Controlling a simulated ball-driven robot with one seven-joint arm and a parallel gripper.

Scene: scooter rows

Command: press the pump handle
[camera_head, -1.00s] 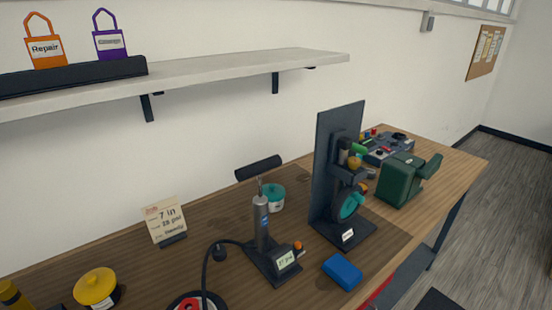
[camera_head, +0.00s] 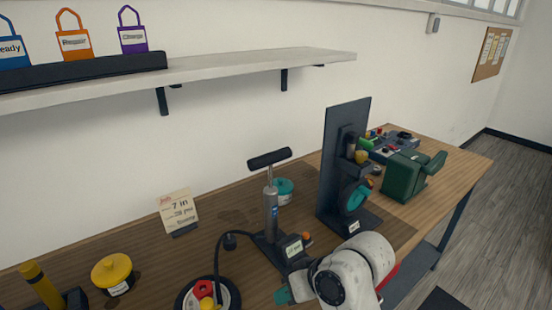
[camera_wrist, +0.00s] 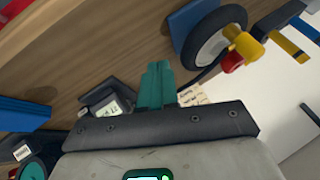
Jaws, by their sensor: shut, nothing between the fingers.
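The pump stands on the bench in the head view: a black crossbar handle (camera_head: 269,158) on a thin rod above a grey cylinder (camera_head: 271,218), with a dark base and small display (camera_head: 293,249). The handle is raised above the cylinder. My gripper (camera_head: 281,296) is low in front of the pump base, below and apart from the handle. Its teal fingers (camera_wrist: 157,85) are together and empty in the wrist view. The pump display (camera_wrist: 108,109) shows beside them there; the handle cannot be made out in that view.
A wheel with red valve part (camera_head: 203,289) lies left of my gripper, joined by a black hose. A card (camera_head: 179,211), yellow-lidded pot (camera_head: 112,273) and teal jar (camera_head: 284,191) stand around. An upright dark panel (camera_head: 343,155) is right of the pump. A shelf (camera_head: 260,65) hangs above.

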